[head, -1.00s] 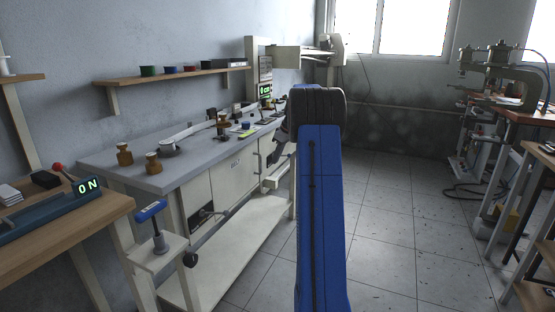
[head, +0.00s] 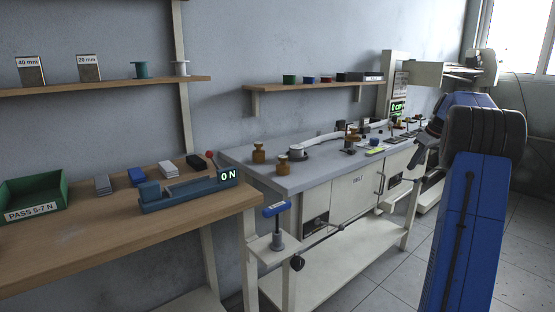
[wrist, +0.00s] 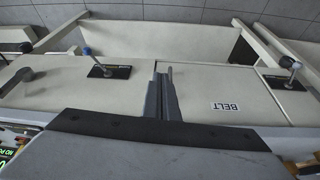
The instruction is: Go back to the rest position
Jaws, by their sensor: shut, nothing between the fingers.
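My gripper shows in the wrist view (wrist: 164,92) as two grey fingers, shut and empty. Past the fingers is the pale front of the grey-topped bench, with a BELT label (wrist: 231,106). In the head view my blue arm stands at the right, and the gripper is mostly hidden behind its dark joint. The bench (head: 315,172) lies left of and beyond the arm. I see no contact between the gripper and the bench.
A wooden table (head: 95,250) at the left bears a green bin (head: 38,203) and a blue force tester (head: 188,190) reading 0 N. A blue-handled stand (head: 277,222) is between table and bench. Brass weights (head: 283,165) sit on the bench. Free floor (head: 385,300) is at lower right.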

